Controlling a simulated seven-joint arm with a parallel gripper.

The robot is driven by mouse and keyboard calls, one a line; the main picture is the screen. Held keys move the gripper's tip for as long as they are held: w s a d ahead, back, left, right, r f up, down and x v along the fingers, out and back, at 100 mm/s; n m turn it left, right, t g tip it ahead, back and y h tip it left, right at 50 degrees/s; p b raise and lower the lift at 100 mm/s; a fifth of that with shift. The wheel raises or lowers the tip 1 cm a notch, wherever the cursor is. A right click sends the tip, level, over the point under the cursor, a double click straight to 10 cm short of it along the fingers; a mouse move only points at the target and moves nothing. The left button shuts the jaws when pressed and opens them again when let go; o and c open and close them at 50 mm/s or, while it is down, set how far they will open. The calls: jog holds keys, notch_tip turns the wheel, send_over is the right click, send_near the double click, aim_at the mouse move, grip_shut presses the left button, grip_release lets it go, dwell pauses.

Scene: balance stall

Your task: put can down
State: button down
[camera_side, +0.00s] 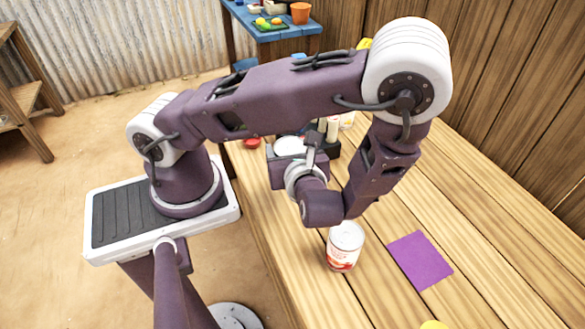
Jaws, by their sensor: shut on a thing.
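My gripper (297,165) is at mid-picture, over the left part of the wooden table. Its hand faces away from the camera, and its fingers are hidden behind it. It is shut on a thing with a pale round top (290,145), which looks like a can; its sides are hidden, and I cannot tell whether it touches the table. Another can (343,254), white with a red label, stands upright on the table below my wrist, apart from the gripper. A flat purple square (420,259) lies to its right.
The wooden table (480,210) is clear to the right, up to a plank wall. A dark holder with white cylinders (332,128) stands just behind the hand. A small red item (252,143) is left of it. A yellow item (434,325) shows at the bottom edge.

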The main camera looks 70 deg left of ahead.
jog(key=shift+r, duration=0.5)
jog(key=w+d+m+t+h, duration=0.1)
jog(key=w+d+m+t, duration=0.15)
jog(key=w, duration=0.75)
jog(key=w+d+m+t, duration=0.1)
jog(key=w+d, duration=0.3)
jog(key=w, duration=0.6)
jog(key=f, duration=0.9)
jog(key=shift+w+a+f, duration=0.1)
jog(key=shift+w+f, duration=0.15)
jog(key=shift+f, duration=0.1)
jog(key=shift+f, duration=0.1)
jog(key=shift+c, duration=1.9)
grip_release()
